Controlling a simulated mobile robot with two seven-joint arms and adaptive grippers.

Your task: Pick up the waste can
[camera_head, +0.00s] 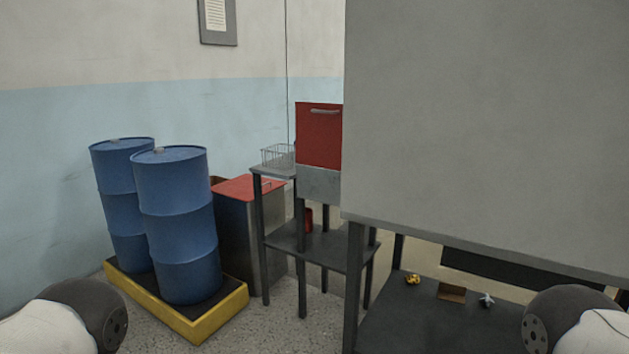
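A grey metal bin with a red lid (238,235) stands on the floor beside the blue drums. Small bits of waste lie on a dark low shelf (390,325) at the lower right: a crumpled yellow piece (412,279), a brown cardboard piece (451,293) and a crumpled silvery piece (486,300). I cannot tell from this view which of these is the waste can; the silvery piece is too small to make out. Only rounded links of my arms show at the lower left and lower right corners. Neither gripper is in view.
Two blue drums (178,225) stand on a yellow-rimmed pallet (190,331) at left. A dark rack (320,247) carries a wire basket (277,155) and a red box (319,135). A large grey panel (490,120) blocks the right. Speckled floor is clear in front.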

